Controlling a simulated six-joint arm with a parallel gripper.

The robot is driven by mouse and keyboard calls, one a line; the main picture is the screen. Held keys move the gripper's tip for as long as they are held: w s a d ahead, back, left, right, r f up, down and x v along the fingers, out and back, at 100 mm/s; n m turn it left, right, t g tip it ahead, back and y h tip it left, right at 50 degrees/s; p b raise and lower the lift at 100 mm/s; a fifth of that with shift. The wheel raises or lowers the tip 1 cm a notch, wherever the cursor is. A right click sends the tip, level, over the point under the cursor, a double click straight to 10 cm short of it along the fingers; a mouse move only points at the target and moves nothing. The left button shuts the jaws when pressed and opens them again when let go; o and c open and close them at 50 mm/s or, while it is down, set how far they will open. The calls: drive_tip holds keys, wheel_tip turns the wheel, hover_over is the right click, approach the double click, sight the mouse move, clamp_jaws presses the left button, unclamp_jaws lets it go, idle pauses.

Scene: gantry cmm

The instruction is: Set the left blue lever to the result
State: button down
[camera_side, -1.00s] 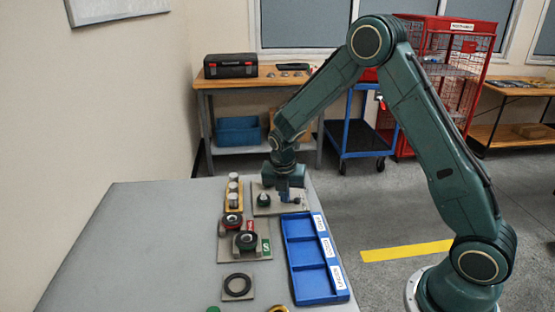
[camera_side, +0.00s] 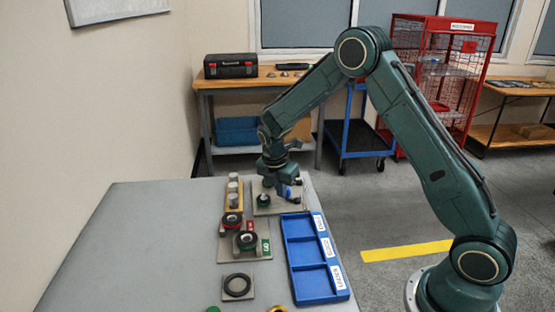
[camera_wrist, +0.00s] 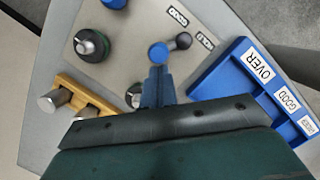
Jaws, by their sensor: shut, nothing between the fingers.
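In the wrist view a lever with a blue round knob (camera_wrist: 160,52) and a dark grey end (camera_wrist: 183,41) lies over the grey plate (camera_wrist: 135,45). A second blue knob (camera_wrist: 114,3) is cut off by the top edge. I cannot tell which of the two is the left one. My gripper (camera_wrist: 157,72) has its blue fingers shut and empty, their tips close to the nearer blue knob; contact is unclear. In the side view my gripper (camera_side: 288,192) is low over the plate (camera_side: 265,209) at the table's far end, hiding most of the levers.
A dark green-ringed knob (camera_wrist: 92,45) stands on the same plate. A yellow block with silver pegs (camera_wrist: 60,97) is beside it. A blue tray (camera_side: 310,265) with labelled compartments lies nearby. Black round parts (camera_side: 246,240) sit nearer. The table's left side (camera_side: 140,245) is clear.

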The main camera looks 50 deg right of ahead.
idle(0.7)
drive_tip(key=shift+w+a+r, duration=0.1)
drive_tip(key=shift+a, duration=0.55)
drive_tip(key=a, duration=0.1)
drive_tip(key=a+r, duration=0.1)
drive_tip(key=a, duration=0.1)
drive_tip(key=v, duration=0.9)
drive_tip(key=shift+r, duration=0.2)
